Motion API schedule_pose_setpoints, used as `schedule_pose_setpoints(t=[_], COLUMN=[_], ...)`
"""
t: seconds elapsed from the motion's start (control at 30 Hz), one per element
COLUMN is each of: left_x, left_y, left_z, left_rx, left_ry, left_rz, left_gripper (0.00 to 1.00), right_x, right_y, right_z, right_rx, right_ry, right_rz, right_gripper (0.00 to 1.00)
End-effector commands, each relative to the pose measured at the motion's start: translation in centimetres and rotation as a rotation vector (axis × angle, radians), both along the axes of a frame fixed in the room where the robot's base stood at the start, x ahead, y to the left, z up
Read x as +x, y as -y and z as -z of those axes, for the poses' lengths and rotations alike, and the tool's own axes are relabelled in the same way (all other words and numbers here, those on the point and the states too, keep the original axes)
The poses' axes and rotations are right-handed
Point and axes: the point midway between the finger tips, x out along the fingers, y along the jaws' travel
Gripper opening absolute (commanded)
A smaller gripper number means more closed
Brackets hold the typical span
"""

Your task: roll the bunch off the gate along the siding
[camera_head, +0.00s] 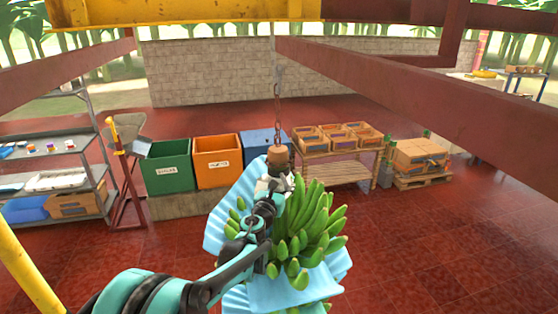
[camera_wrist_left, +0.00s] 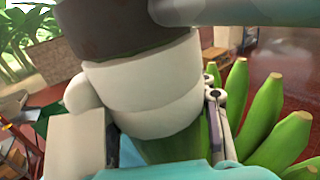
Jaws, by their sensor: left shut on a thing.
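A bunch of green bananas (camera_head: 312,220) hangs below a rusty chain (camera_head: 277,100), with pale blue sheets (camera_head: 235,205) around and between its hands. Its brown stem top (camera_head: 278,155) is just under the chain. My left gripper (camera_head: 272,181) is shut on the stem just below that top. In the left wrist view, a pale, banded upright piece (camera_wrist_left: 140,90) fills the middle under a dark brown part, with green bananas (camera_wrist_left: 265,115) to the right. A yellow beam (camera_head: 180,12) and red-brown beams (camera_head: 400,85) run overhead. Which are gate and siding is unclear. My right gripper is out of view.
Green, orange (camera_head: 217,160) and blue bins stand behind the bunch. A wooden table with crates (camera_head: 340,170) and a pallet of boxes (camera_head: 420,160) are behind right. A metal shelf (camera_head: 50,165) stands left. The red tiled floor at right is clear.

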Motion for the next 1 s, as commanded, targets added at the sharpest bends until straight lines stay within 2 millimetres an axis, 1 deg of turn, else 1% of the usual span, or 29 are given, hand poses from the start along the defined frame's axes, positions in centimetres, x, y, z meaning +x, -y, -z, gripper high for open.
schedule_pose_setpoints(t=[0.27, 0.3, 0.4, 0.67, 0.77, 0.87, 0.97, 1.0], left_x=[0.0, 0.0, 0.0, -0.1, -0.4, -1.5, -3.4, -4.3], left_y=[0.2, 0.2, 0.2, 0.2, 0.1, -0.3, -0.9, -1.2], left_z=[0.2, 0.2, 0.2, 0.2, 0.2, 0.2, 0.2, 0.2], left_rx=[-0.002, -0.002, -0.003, -0.003, -0.003, -0.003, -0.004, -0.004], left_ry=[-0.001, -0.001, -0.001, -0.001, -0.001, -0.001, -0.001, -0.001], left_rz=[0.004, 0.004, 0.004, 0.004, 0.004, 0.004, 0.003, 0.004], left_gripper=[0.00, 0.47, 0.70, 0.70, 0.70, 0.70, 0.70, 0.70], right_x=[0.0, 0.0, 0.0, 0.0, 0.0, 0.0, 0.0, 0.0], right_y=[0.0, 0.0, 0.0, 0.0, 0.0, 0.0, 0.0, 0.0], right_z=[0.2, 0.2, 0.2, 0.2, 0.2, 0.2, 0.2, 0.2], right_rx=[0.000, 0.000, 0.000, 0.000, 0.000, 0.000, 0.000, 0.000], right_ry=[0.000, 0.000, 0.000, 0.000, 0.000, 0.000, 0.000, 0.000], right_rz=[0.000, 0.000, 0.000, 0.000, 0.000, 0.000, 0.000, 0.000], right_gripper=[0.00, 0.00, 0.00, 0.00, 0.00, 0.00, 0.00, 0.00])
